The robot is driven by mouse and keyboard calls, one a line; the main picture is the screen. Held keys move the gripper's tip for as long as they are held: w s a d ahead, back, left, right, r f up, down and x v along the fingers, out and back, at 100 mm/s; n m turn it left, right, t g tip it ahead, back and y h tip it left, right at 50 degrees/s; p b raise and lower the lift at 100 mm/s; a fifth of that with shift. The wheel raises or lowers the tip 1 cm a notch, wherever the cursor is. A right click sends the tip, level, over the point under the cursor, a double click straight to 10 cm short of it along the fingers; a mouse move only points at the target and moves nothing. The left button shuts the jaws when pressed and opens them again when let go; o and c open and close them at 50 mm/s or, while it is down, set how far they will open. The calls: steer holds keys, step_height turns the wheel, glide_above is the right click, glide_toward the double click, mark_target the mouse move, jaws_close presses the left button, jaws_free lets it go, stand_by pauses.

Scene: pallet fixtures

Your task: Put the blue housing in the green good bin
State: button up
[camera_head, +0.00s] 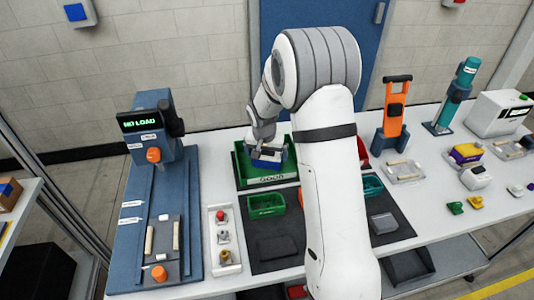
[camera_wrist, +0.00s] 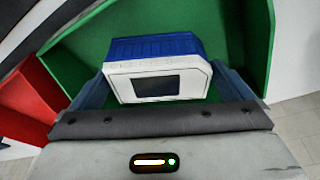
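The blue housing (camera_wrist: 150,46) has a white front with a dark window; in the head view it shows as a small blue patch (camera_head: 267,161). It is over or inside the green good bin (camera_head: 263,181), which is labelled GOOD; I cannot tell whether it touches the floor. The bin's green wall (camera_wrist: 235,35) surrounds it in the wrist view. My gripper (camera_wrist: 157,88) has a finger against each side of the housing and appears shut on it. In the head view my arm partly hides the gripper and bin.
A red bin (camera_wrist: 25,95) stands beside the green one. A smaller green tray (camera_head: 266,205) and a teal tray (camera_head: 372,187) sit on the dark mat (camera_head: 278,248). A blue test stand (camera_head: 155,200) reading NO LOAD is at left. An orange stand (camera_head: 393,115) is at right.

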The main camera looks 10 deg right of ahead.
steer(key=shift+r, duration=0.1)
steer(key=shift+r, duration=0.2)
steer(key=b+v, duration=0.1)
steer(key=v, duration=1)
steer(key=s+d+r+n, duration=0.1)
steer(key=s+r, duration=0.2)
steer(key=s, duration=0.4)
steer(key=s+r+n, duration=0.1)
steer(key=s+r, duration=0.3)
steer(key=s, duration=0.4)
steer(key=s+f+n+y, duration=0.1)
steer(key=s+n, duration=0.1)
steer(key=s, duration=1.3)
steer(key=shift+d+f, duration=0.25)
